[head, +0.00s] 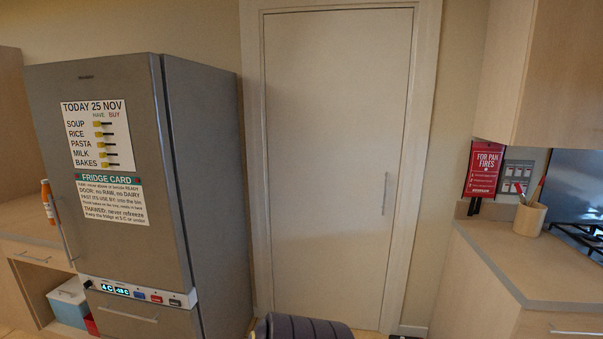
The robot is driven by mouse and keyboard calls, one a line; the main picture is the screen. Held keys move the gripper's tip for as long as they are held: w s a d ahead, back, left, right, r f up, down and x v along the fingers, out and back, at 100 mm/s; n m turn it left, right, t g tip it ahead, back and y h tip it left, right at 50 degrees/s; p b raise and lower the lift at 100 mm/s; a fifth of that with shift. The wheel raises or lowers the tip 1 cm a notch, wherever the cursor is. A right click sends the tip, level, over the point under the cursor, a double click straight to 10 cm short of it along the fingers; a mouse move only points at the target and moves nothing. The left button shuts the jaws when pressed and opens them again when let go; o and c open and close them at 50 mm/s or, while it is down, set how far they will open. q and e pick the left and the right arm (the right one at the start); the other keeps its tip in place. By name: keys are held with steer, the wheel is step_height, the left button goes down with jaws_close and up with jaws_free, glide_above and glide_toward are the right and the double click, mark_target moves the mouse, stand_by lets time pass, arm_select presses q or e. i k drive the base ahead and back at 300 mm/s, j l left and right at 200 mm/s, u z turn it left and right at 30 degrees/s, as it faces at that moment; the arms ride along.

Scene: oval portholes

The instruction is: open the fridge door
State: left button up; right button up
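The fridge (211,190) is a tall grey unit on the left in the head view, turned a little to the right. Its upper door (165,250) is shut, with a long vertical bar handle (64,232) along its left edge. A display strip (137,292) showing two temperatures lies below this door. A lower drawer with a horizontal handle (129,315) is under the strip. A TODAY 25 NOV board (98,135) and a FRIDGE CARD (112,199) are on the upper door. Neither of my grippers is in view.
A closed white room door (335,150) stands right of the fridge. A counter (510,255) with a utensil cup (529,218) and a hob (588,238) is at right. Left of the fridge is a counter with an orange bottle (48,200). A dark rounded object (303,328) is at the bottom centre.

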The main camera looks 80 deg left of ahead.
mark_target(122, 221)
steer(key=u, duration=4.15)
